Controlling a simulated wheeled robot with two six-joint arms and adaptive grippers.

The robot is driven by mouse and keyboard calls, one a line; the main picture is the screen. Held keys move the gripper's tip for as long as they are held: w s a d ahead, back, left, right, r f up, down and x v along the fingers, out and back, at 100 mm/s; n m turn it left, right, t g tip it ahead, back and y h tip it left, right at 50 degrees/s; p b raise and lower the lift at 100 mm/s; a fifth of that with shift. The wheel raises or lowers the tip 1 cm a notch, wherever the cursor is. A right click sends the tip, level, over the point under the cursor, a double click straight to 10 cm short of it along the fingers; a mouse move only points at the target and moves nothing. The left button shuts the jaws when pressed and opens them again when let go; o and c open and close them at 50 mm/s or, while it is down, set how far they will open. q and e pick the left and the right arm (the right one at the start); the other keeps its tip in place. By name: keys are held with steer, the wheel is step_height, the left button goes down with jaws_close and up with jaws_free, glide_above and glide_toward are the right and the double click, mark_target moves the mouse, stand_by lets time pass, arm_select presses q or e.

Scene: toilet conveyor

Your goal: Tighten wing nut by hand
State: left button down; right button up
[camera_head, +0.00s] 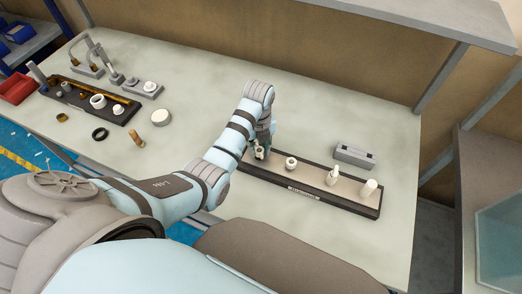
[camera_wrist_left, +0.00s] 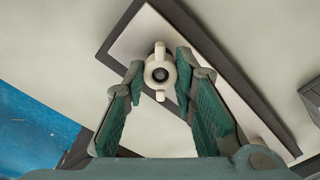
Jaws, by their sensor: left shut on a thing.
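The cream wing nut (camera_wrist_left: 160,95) shows in the left wrist view, between my left fingertips, with its two wings pointing up and down in the picture. A dark round hole or stud end shows in its middle. My left gripper (camera_wrist_left: 160,74) is shut on the wing nut, one finger on each side. In the head view my left gripper (camera_head: 261,151) points down at the left end of a dark-rimmed tray (camera_head: 310,198), partly hiding the nut there. My right gripper is not in view.
Several pale fittings stand along the tray, including a white cylinder (camera_head: 369,188) at its right end. A grey block (camera_head: 355,155) lies behind it. A second dark tray (camera_head: 88,98) with parts is at the left. A tan cylinder (camera_head: 136,138) stands nearby. The table's middle back is clear.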

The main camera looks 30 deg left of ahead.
arm_select(q)
steer(key=m, duration=0.4)
steer(key=shift+m, duration=0.4)
steer(key=c, duration=1.6)
jaws_free()
steer(key=shift+w, duration=0.1)
steer(key=shift+c, duration=0.2)
steer(key=shift+r, duration=1.75)
steer(key=o, duration=0.6)
steer(key=shift+c, duration=0.2)
steer(key=shift+o, duration=0.2)
